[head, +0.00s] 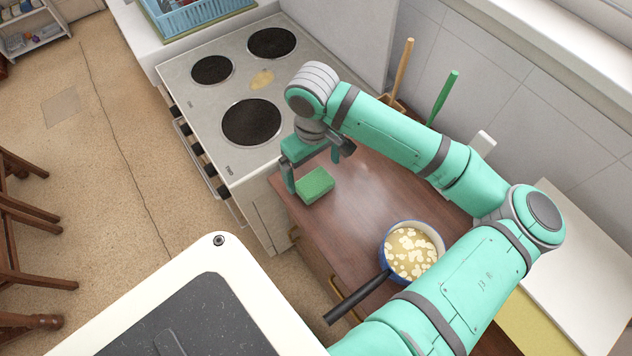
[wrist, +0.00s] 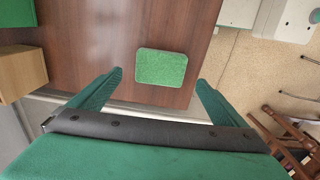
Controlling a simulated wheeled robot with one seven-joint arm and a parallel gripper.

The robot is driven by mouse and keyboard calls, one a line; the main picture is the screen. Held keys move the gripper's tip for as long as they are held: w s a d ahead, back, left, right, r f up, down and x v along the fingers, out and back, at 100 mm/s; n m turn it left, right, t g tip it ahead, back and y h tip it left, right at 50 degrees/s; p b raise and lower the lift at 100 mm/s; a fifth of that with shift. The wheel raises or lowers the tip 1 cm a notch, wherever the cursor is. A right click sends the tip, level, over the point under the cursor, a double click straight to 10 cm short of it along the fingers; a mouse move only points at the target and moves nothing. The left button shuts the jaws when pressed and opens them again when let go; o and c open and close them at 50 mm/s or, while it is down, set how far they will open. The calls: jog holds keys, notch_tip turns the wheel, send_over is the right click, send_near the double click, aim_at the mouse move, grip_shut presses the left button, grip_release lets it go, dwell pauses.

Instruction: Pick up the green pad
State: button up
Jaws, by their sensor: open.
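The green pad (head: 314,185) lies flat on the brown wooden dresser top, near its corner beside the stove. It looks like a small block with a bright green upper face. In the wrist view the green pad (wrist: 161,67) is ahead of the fingers, between their lines. My gripper (head: 318,170) is above the dresser top, close to the pad, with its fingers spread. In the wrist view my gripper (wrist: 158,80) is open and empty, one finger on each side of the pad and apart from it.
A blue pot (head: 412,250) with pale chunks and a black handle stands on the dresser top (head: 345,225). The stove (head: 235,85) adjoins it at the left. A wooden holder (wrist: 22,72) with upright handles is by the wall. Bare wood lies between pad and pot.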

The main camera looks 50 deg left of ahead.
aim_at(315, 182)
jog(key=shift+w+f, duration=0.15)
jog(key=shift+f, duration=0.35)
jog(key=f, duration=0.4)
jog(key=shift+s+d+f, duration=0.15)
jog(key=shift+s+f, duration=0.1)
jog(key=shift+f, duration=0.15)
jog(key=shift+c, duration=0.3)
jog(key=shift+w+d, duration=0.1)
jog(key=c, duration=1.1)
